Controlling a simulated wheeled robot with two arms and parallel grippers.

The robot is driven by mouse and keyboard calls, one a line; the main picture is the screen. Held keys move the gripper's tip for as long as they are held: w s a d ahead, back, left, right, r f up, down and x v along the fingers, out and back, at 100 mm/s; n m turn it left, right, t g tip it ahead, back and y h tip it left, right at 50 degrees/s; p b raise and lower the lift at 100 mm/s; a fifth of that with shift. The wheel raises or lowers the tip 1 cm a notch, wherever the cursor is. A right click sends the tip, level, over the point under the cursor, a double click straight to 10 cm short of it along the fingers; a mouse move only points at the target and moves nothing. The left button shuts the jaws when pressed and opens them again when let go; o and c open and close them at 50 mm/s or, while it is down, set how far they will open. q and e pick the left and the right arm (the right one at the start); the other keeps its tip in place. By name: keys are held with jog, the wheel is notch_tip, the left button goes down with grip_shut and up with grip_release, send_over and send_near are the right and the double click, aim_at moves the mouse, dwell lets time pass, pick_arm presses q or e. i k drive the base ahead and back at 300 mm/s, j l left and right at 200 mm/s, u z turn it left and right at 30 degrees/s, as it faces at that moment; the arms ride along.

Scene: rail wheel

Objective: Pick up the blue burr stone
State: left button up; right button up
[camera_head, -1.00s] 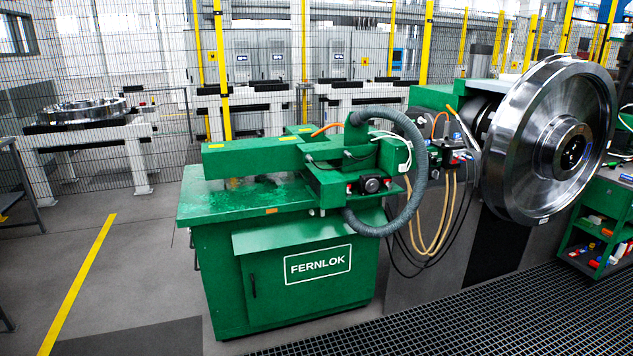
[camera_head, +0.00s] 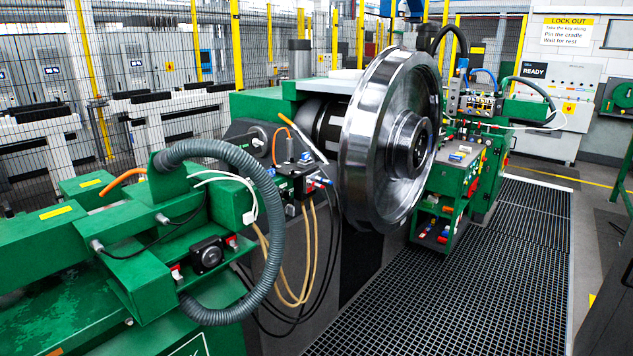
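I cannot make out the blue burr stone for certain. A green cart (camera_head: 437,190) stands just right of the large steel wheel (camera_head: 390,140). Small blue and white items (camera_head: 457,156) lie on the cart's top, too small to identify. Its lower shelf holds several small red, blue and white pieces (camera_head: 436,233), also too small to tell apart. Neither of my grippers is in view.
A green machine (camera_head: 110,240) with a thick grey hose (camera_head: 272,230) fills the left foreground. A dark floor grating (camera_head: 480,260) runs clear in front of the wheel and cart. A control cabinet (camera_head: 550,110) and "LOCK OUT" sign (camera_head: 567,31) are at the back right.

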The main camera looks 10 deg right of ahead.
aim_at(454, 157)
jog(key=i+l+z, duration=0.2)
jog(key=i+z, duration=0.3)
jog(key=i, duration=0.15)
jog(key=i+z, duration=0.5)
jog(key=i, duration=0.15)
jog(key=i+j+z, duration=0.3)
jog(key=i+z, duration=0.15)
jog(key=i, duration=0.2)
jog(key=i+l, duration=0.15)
jog(key=i, duration=0.45)
jog(key=i+l+u, duration=0.1)
jog(key=i, duration=0.55)
jog(key=i+l+u, duration=0.3)
jog(key=i+l, duration=0.3)
jog(key=i, duration=0.2)
jog(key=i+l+u, duration=0.3)
jog(key=i+l, duration=0.45)
jog(key=l, duration=0.1)
